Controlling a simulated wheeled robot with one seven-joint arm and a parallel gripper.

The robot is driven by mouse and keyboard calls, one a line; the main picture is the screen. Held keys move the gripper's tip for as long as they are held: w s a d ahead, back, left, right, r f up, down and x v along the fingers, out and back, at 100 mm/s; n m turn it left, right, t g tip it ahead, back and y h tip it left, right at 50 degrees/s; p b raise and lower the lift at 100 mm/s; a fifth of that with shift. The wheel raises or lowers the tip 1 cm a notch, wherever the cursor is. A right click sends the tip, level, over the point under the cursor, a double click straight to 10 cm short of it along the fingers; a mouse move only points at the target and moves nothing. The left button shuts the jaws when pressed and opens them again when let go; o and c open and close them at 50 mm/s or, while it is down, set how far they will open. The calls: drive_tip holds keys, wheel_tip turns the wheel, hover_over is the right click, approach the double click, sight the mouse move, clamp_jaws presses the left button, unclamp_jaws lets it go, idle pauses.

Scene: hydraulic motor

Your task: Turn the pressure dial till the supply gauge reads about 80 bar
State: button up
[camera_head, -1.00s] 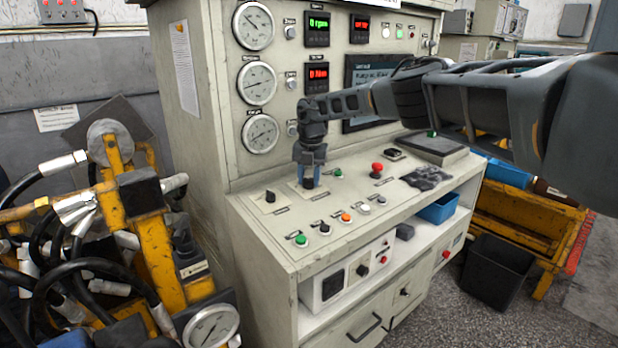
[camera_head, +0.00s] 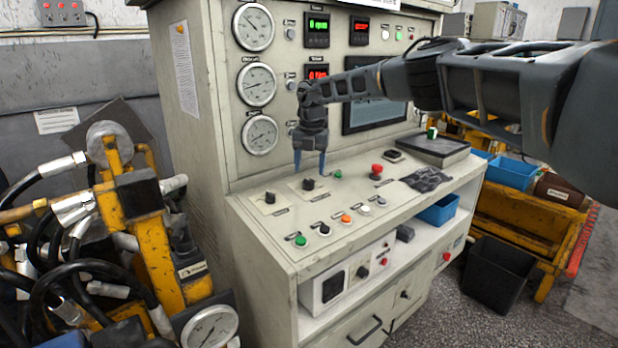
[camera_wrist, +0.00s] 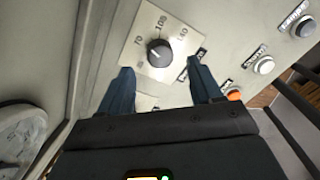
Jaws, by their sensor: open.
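A black dial (camera_head: 308,184) sits on a pale square plate on the console's sloping top. In the wrist view the gripper (camera_wrist: 159,72) has one finger on each side below the dial. Three round gauges stand on the upright panel: top (camera_head: 253,26), middle (camera_head: 257,84) and bottom (camera_head: 260,135). Their labels and exact readings are too small to read.
A second black knob (camera_head: 270,197) is left of the dial. Green, black, orange and white buttons line the console's front. A red mushroom button (camera_head: 377,171) is to the right. A dark screen (camera_head: 375,95) is behind my arm. Yellow machinery with hoses (camera_head: 140,215) stands at left.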

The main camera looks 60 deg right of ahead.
sight(310, 182)
drive_tip(key=shift+s+a+r, duration=0.1)
drive_tip(key=shift+a+r, duration=0.05)
drive_tip(key=shift+r, duration=1.4)
